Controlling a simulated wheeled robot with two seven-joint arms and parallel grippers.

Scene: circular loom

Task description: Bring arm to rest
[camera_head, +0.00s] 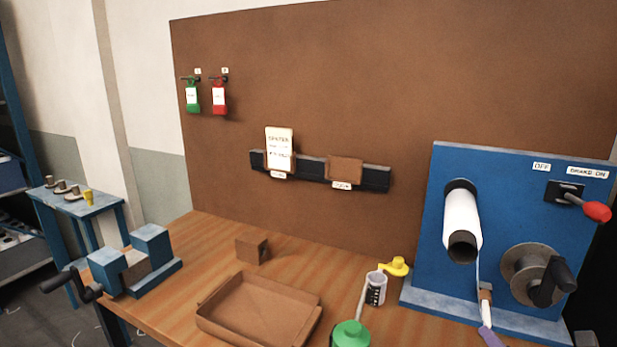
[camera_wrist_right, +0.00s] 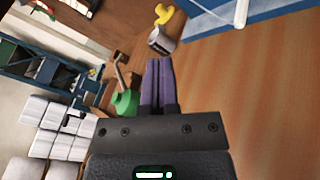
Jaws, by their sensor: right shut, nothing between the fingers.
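My right gripper (camera_head: 489,337) shows only as a purple fingertip at the bottom edge of the head view, in front of the blue machine panel (camera_head: 415,250). In the right wrist view its two purple fingers (camera_wrist_right: 157,66) lie side by side, shut with nothing between them. They are over the wooden bench (camera_wrist_right: 240,85), apart from the objects around them. The rest of my right arm is out of the head view. My left gripper is in neither view.
A cup (camera_head: 375,289), a yellow piece (camera_head: 396,266), a green object (camera_head: 351,335), an open brown tray (camera_head: 209,315) and a blue vise (camera_head: 150,243) are on the bench.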

